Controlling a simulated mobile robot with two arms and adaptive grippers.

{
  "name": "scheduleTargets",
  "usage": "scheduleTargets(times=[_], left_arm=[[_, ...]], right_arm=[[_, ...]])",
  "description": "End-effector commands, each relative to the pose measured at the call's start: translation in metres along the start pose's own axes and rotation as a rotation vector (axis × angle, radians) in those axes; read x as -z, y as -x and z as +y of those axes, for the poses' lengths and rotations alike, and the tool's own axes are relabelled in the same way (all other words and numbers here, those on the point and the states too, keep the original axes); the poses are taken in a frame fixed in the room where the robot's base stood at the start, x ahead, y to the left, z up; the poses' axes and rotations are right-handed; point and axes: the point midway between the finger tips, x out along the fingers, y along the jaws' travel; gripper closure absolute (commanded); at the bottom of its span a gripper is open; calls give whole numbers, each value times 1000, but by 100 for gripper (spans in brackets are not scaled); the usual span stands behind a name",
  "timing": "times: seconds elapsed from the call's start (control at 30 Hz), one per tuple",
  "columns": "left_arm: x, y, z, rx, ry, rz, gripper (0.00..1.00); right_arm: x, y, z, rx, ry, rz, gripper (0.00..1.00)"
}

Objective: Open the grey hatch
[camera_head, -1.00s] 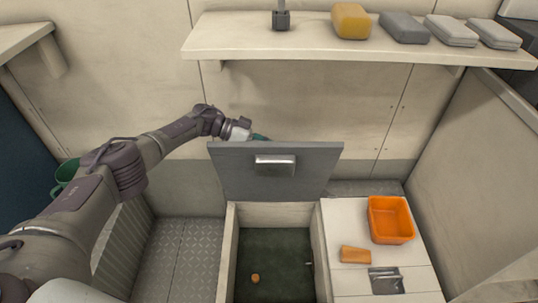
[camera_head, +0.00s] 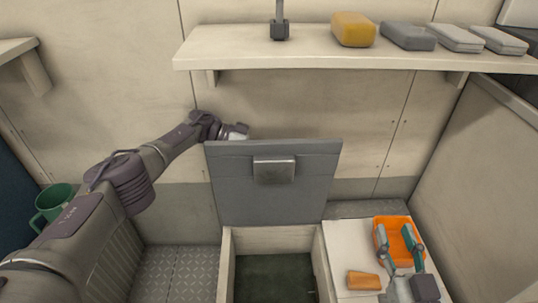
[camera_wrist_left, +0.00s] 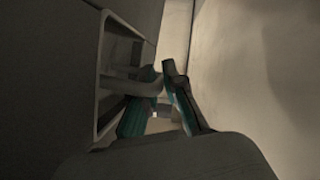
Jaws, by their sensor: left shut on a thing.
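The grey hatch (camera_head: 240,190) stands raised, close to upright, at the back edge of the locker opening (camera_head: 275,278). A metal plate (camera_head: 274,170) sits on its near face. My left arm reaches behind the hatch's top left corner, and the hatch hides its fingers in the head view. In the left wrist view my left gripper (camera_wrist_left: 163,80) is shut on a pale handle bar (camera_wrist_left: 140,88) set in a recess of the hatch. My right gripper (camera_head: 396,235) is open and empty, above the orange bin at the lower right.
The orange bin (camera_head: 381,243) and an orange block (camera_head: 363,280) are on the white locker top (camera_head: 345,250). A shelf (camera_head: 300,58) with yellow and grey cases runs above the hatch. A green mug (camera_head: 52,203) is at the left. A wall stands close at the right.

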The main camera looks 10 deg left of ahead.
Motion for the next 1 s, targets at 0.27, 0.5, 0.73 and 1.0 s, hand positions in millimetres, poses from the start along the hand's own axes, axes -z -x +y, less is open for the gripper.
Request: scheduleTargets(times=[0.27,0.5,0.73,1.0], left_arm=[[0,0,0,0,0,-2,100],[-1,0,0,0,0,-2,69],[0,0,0,0,0,-1,65],[0,19,-1,3,1,-1,65]], right_arm=[[2,0,0,0,0,9,60],[2,0,0,1,-1,8,60],[2,0,0,1,-1,8,60],[1,0,0,0,0,6,60]])
